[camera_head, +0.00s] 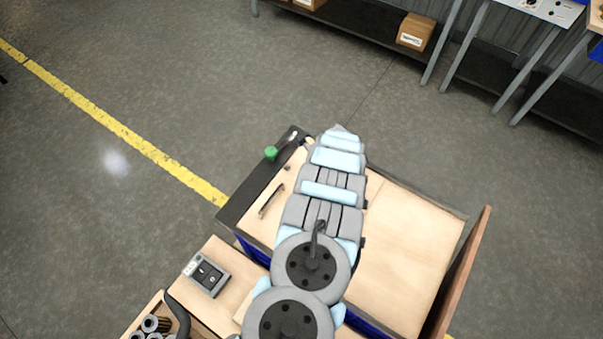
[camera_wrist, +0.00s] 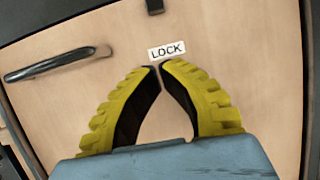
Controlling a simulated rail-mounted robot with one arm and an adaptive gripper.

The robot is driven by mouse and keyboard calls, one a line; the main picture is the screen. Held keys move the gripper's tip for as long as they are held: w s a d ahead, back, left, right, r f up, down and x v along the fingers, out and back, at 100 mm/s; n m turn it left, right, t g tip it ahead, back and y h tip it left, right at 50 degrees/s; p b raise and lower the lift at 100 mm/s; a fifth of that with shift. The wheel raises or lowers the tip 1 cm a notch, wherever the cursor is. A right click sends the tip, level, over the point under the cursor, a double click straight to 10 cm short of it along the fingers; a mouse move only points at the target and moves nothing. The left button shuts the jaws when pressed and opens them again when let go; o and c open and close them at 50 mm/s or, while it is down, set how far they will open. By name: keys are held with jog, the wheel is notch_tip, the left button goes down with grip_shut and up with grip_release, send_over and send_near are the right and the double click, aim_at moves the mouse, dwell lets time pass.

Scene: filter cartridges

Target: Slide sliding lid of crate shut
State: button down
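A light wooden panel with a dark bar handle (camera_head: 271,200), which looks like the crate's sliding lid (camera_head: 258,222), lies at the left of my arm in the head view. In the wrist view the wooden surface (camera_wrist: 230,50) fills the picture, with the bar handle (camera_wrist: 50,64) at left and a LOCK label (camera_wrist: 167,50) at centre. Blue crate sides (camera_head: 254,251) show below the wood. My gripper (camera_wrist: 159,66) has its yellow fingertips together just below the label, with nothing between them. Contact with the wood cannot be told. My arm hides the gripper in the head view.
A green knob (camera_head: 270,153) sits on the dark edge at the far left. A brown upright board (camera_head: 462,275) stands at the right. A grey switch box (camera_head: 206,274) and a wooden box of cylinders (camera_head: 155,325) lie at front left. Shelving stands at the back.

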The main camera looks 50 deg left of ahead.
jog(key=shift+p+v, duration=0.6)
jog(key=shift+v, duration=2.35)
